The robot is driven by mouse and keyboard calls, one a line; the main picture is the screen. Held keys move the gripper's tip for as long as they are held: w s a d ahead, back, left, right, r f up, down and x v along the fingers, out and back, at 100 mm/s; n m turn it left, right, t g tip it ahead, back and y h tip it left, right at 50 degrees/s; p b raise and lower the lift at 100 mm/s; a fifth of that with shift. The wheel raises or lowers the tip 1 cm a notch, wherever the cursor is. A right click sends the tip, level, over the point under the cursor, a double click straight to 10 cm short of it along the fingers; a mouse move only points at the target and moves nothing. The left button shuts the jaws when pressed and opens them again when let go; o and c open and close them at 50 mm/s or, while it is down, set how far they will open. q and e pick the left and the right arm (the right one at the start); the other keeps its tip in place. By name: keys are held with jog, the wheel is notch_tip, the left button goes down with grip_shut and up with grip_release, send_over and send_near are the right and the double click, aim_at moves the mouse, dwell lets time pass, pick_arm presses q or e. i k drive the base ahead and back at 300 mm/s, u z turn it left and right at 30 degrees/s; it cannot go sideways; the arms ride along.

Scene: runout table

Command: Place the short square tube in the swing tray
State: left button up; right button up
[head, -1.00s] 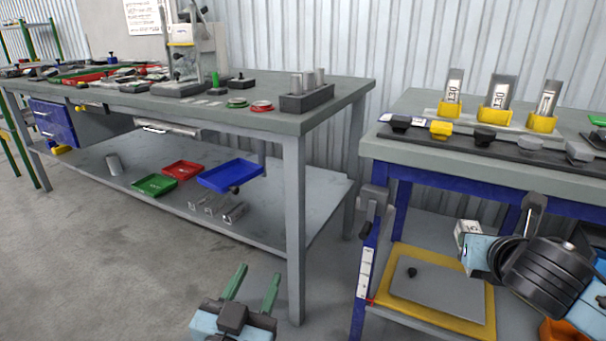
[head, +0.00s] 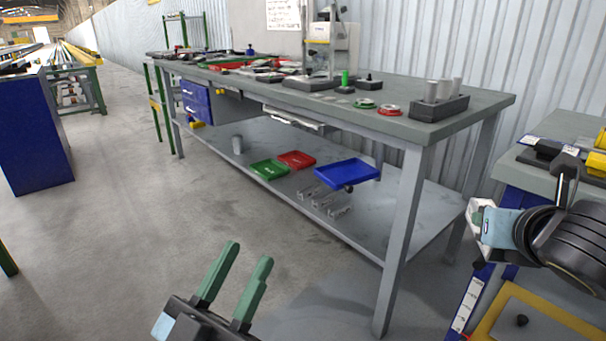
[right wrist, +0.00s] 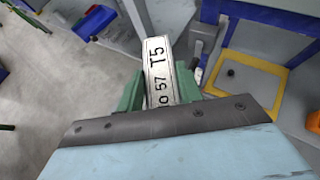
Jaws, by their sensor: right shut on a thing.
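The short square tube (right wrist: 158,68), pale with black lettering on its face, is between the green fingers of my right gripper (right wrist: 160,90) in the right wrist view. In the head view the right gripper (head: 484,216) is at the right, in front of the bench end, and the tube is mostly hidden there. A blue tray (head: 345,174), apparently the swing tray, is at the right of the long table's lower shelf, with a dark knob under its front edge. It looks empty and is well away from the tube. My left gripper (head: 248,252) is open and empty over the floor.
Beside the blue tray are a red tray (head: 297,159), a green tray (head: 269,170) and several small metal pieces (head: 325,202). A table leg (head: 403,240) stands between the right gripper and the shelf. Open floor (head: 120,220) lies to the left.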

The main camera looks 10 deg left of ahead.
aim_at(350, 176)
jog(key=u, duration=1.6)
jog(key=i, duration=1.9)
jog(key=z, duration=1.95)
